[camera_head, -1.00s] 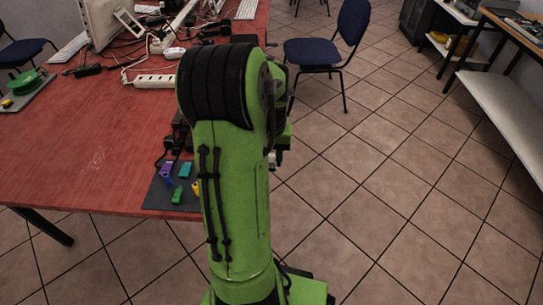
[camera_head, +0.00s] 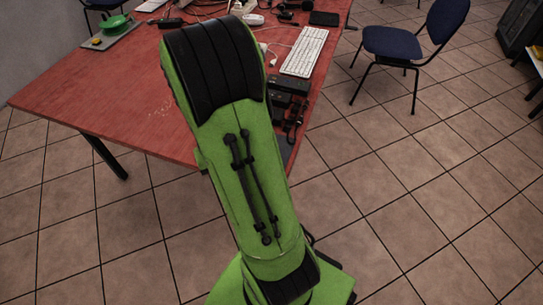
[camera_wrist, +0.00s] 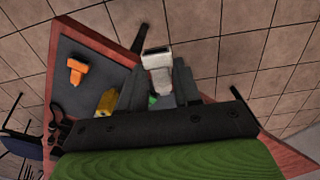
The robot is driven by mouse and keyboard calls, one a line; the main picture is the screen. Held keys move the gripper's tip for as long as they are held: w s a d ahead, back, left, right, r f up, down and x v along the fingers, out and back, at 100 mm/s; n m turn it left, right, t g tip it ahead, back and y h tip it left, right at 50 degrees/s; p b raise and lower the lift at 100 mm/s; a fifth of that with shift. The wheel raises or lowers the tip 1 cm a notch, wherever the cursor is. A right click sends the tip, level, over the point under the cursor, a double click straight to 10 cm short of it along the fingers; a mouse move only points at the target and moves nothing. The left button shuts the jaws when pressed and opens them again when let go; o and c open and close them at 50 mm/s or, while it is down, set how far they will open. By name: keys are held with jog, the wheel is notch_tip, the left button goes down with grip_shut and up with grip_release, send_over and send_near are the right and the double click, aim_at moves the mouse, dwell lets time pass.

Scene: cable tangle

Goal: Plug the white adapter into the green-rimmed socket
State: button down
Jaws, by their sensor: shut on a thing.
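My gripper (camera_wrist: 158,84) is shut on the white adapter (camera_wrist: 158,62) in the wrist view. The adapter sits between the dark fingers, its dark end pointing away from my palm, over the edge of the table with floor tiles behind. In the head view my green arm covers the gripper and adapter. I cannot make out the green-rimmed socket in either view.
On a dark mat (camera_wrist: 95,50) in the wrist view lie an orange piece (camera_wrist: 77,70) and a yellow piece (camera_wrist: 106,102). The red table (camera_head: 95,85) holds a white keyboard (camera_head: 304,52) and black boxes (camera_head: 287,88). A blue chair (camera_head: 415,40) stands right.

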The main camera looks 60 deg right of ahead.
jog(key=w+a+f+n, duration=0.4)
jog(key=w+a+n, duration=0.2)
jog(key=w+a, duration=0.8)
jog(key=shift+a+n, duration=0.2)
jog(key=shift+n, duration=0.1)
jog(key=shift+w+r, duration=0.1)
jog(key=shift+r, duration=0.1)
